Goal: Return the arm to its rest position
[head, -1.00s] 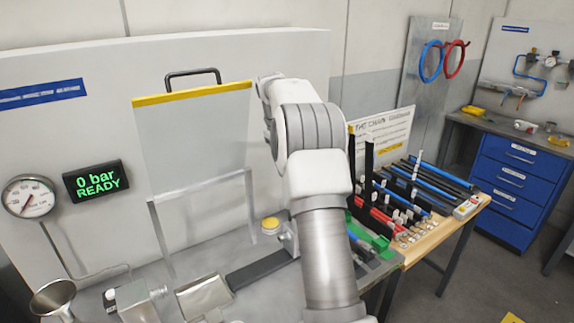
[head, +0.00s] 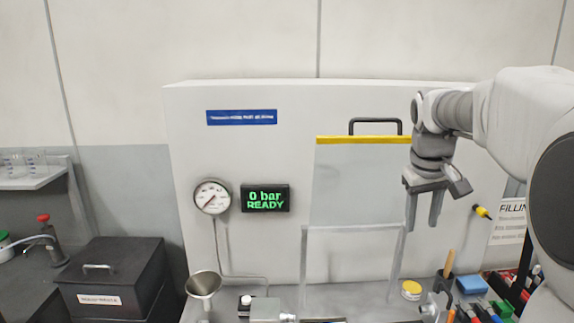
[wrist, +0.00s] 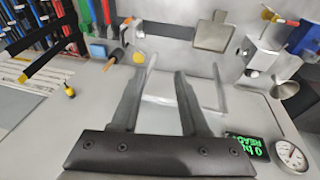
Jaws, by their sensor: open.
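My gripper (head: 424,208) hangs from my arm at the right of the head view, fingers pointing down and spread apart with nothing between them. It is in front of the right edge of the clear guard panel (head: 358,182), which has a yellow top strip and a black handle. In the wrist view my two dark fingers (wrist: 158,100) stand apart and empty. The frame under the panel (wrist: 182,98) shows beyond them. My arm's upper links fill the right side of the head view.
A pressure gauge (head: 212,196) and a display (head: 265,198) reading "0 bar READY" are on the white wall panel. A funnel (head: 203,286) stands below them. A black lidded box (head: 112,277) is at left.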

